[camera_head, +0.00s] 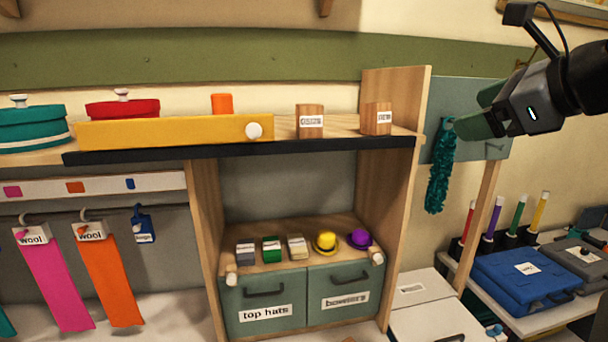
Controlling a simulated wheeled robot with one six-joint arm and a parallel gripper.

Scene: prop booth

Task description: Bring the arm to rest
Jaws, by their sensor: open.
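My gripper (472,111) is at the upper right, with its two green fingers pointing left. The fingers stand apart and nothing shows between them. My dark arm (580,78) reaches in from the right edge. A teal fluffy strip (438,172) hangs in front of a grey-green panel (478,150), just below and left of the lower finger. I cannot tell whether that finger touches the strip's top.
A wooden shelf unit (399,190) holds a yellow box (180,132), wooden blocks (310,122) and small hats (360,238) above drawers (262,300). Pink and orange scarves (60,280) hang left.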

